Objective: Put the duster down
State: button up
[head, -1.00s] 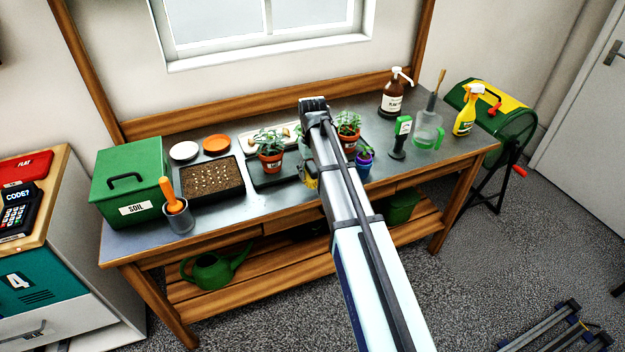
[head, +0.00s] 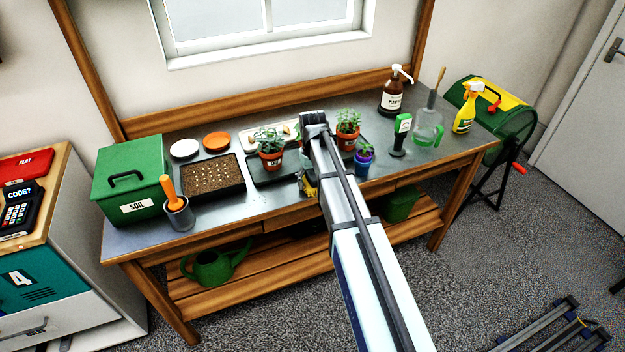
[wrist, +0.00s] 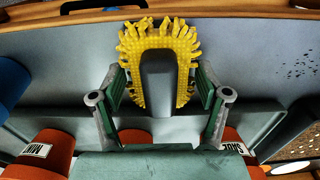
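The duster (wrist: 130,62) has a yellow, fringed, U-shaped head around a dark grey middle. In the wrist view it sits between the green-padded fingers of my gripper (wrist: 160,85), which press close to its two sides. In the head view a small part of the yellow duster (head: 310,187) shows left of my arm, near the front edge of the workbench (head: 240,218). My arm hides the rest of it and most of my gripper. Whether the duster touches the metal top cannot be told.
Orange herb pots (head: 271,160) (head: 347,136) stand behind the duster, and a small purple-blue pot (head: 364,160) to its right. A seed tray (head: 212,192) lies to the left. Bare bench top (wrist: 255,50) shows around the duster, with dark crumbs at one side.

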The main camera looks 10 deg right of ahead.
aim_at(313, 175)
jog(key=shift+r, duration=0.1)
notch_tip(313, 175, up, 12)
jog(key=b, duration=0.2)
dwell(0.6)
dwell(0.3)
